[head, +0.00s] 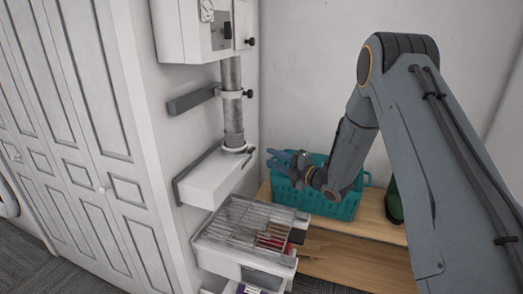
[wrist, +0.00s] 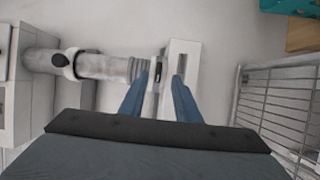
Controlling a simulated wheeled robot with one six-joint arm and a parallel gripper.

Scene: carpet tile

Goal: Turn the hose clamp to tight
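A grey ribbed hose (head: 232,118) runs down from a white wall unit to a white box. It also shows in the wrist view (wrist: 105,66). A clamp ring (head: 234,149) with a dark handle (head: 250,150) sits at the hose's lower end. In the wrist view the dark handle (wrist: 158,72) lies between the fingertips in the picture, with the white box behind. My gripper (head: 270,160) is open, its blue fingers apart and empty, right of the lower clamp in the head view. It also shows in the wrist view (wrist: 157,84). The clamp's exact turn is hard to read.
A second ring with a black knob (head: 248,93) holds the hose higher up. A wire rack (head: 240,222) lies below the white box (head: 212,180). A teal basket (head: 345,207) stands on a wooden bench (head: 370,226) behind my arm. A green object (head: 394,203) is at right.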

